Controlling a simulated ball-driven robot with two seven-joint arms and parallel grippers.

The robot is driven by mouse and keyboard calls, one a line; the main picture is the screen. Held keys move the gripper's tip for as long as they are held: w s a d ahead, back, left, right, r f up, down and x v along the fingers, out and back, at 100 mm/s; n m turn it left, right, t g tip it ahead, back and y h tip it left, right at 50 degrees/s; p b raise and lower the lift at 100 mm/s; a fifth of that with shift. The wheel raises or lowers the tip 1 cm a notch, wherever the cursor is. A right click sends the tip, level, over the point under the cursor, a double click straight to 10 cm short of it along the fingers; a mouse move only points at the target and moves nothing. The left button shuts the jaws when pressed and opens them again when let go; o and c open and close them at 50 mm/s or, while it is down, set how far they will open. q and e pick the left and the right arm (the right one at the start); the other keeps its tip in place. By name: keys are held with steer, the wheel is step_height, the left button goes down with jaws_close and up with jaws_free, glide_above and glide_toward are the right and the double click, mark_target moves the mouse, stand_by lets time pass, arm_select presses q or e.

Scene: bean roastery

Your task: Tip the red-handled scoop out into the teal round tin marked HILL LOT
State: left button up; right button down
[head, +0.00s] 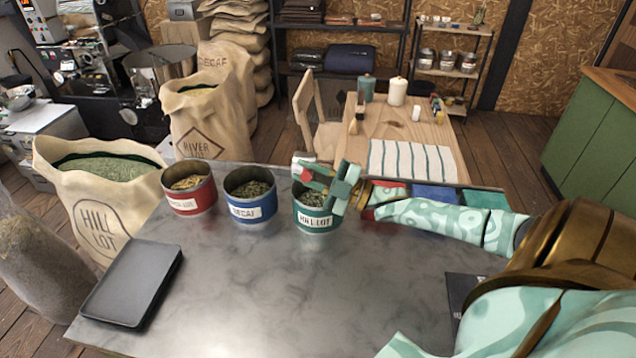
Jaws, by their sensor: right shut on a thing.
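The teal round tin marked HILL LOT (317,222) stands upright on the grey metal table, with dark greenish beans showing inside. My right gripper (328,183) is above the tin and overlaps its back and right rim in the picture. It is shut on the red-handled scoop (303,175), of which a small red part shows at the gripper's left. The rest of the scoop is mostly hidden by the fingers, so I cannot tell its tilt or what it holds. My left gripper is not in view.
A blue tin (249,194) and a red tin (188,188), both filled, stand in a row left of the teal one. A black tray (131,282) lies at the table's left edge. The table's middle (250,280) is clear. Sacks stand beyond the left edge.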

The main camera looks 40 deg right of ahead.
steer(key=shift+s+d+r+t+y+b, duration=0.3)
steer(key=shift+s+r+t+b, duration=0.1)
steer(key=shift+r+t, duration=0.1)
steer(key=shift+s+d+r+t+y+b, duration=0.25)
steer(key=shift+r+t+y+b, duration=0.1)
steer(key=shift+r+t, duration=0.15)
stand_by(1.2)
steer(key=shift+s+d+r+m+t, duration=0.2)
steer(key=shift+r+t, duration=0.2)
steer(key=shift+r, duration=0.2)
steer(key=shift+s+d+r+m+t, duration=0.2)
steer(key=shift+r+t, duration=0.2)
steer(key=shift+r, duration=0.2)
stand_by(0.5)
